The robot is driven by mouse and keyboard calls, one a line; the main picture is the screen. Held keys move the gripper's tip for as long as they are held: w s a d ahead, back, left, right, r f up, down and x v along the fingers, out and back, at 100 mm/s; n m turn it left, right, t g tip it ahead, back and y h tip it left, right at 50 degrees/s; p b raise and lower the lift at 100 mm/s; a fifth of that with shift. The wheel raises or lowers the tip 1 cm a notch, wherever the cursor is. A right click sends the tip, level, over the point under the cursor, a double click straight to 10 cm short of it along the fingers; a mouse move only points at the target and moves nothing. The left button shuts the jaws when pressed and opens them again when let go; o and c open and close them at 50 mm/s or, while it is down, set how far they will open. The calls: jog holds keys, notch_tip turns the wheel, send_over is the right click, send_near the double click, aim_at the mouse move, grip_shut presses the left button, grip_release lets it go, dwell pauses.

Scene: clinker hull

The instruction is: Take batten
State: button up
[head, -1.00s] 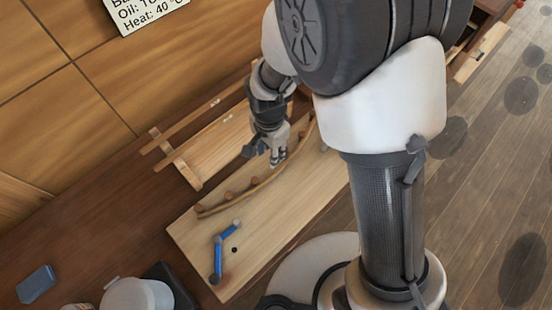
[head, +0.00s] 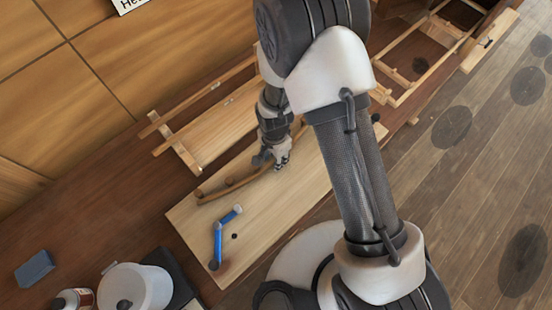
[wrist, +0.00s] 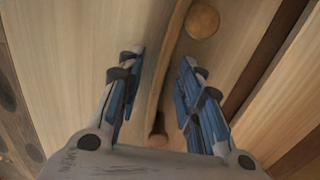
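The batten (head: 234,186) is a thin curved wooden strip lying along the pale work board (head: 245,220), beside several round wooden pegs. My gripper (head: 281,164) is low over the board at the batten's middle, and the arm hides part of the strip. In the wrist view my gripper (wrist: 162,56) is open, with the batten (wrist: 167,50) running lengthwise between its blue-padded fingers. Gaps show on both sides, so neither finger appears to touch it. One round peg (wrist: 203,20) shows beyond the right finger and another (wrist: 158,138) close to the palm.
A slatted wooden frame (head: 205,125) stands behind, near the panelled wall. A white pot (head: 140,288) and a blue block (head: 35,268) are at lower left.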

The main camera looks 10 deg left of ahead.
jog(key=shift+f, duration=0.1)
grip_shut()
dwell(0.4)
